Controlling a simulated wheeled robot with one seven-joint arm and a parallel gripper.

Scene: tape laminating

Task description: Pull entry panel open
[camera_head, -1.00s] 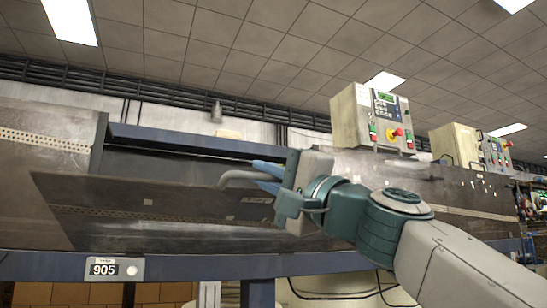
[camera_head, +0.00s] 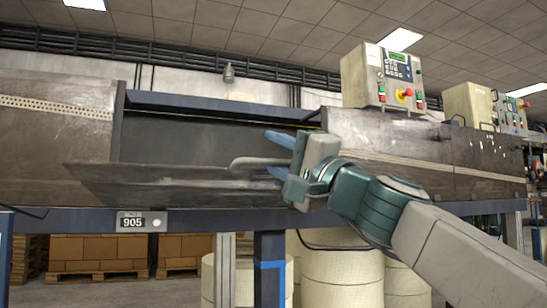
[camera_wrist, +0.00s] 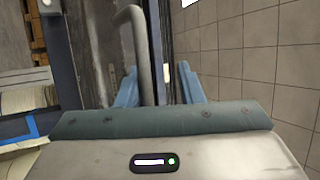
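The entry panel (camera_head: 140,182) is a worn dark metal flap at the front of the long machine. It is tilted outward and down, nearly flat, with a dark opening (camera_head: 200,140) above it. Its grey bent-bar handle (camera_head: 250,163) sticks up at the panel's right part. My gripper (camera_head: 279,154) is at the handle, its two blue fingers apart, one above and one below the bar. In the wrist view, the handle (camera_wrist: 150,60) runs between the spread fingers (camera_wrist: 160,88), closer to the left one, with a gap to the right one. Contact is unclear.
A control box (camera_head: 378,78) with a red knob stands on the machine right of the opening, with another (camera_head: 480,105) beyond. A blue frame beam (camera_head: 200,218) labelled 905 runs below the panel. Pale rolls (camera_head: 340,270) and boxes on pallets (camera_head: 100,255) sit underneath.

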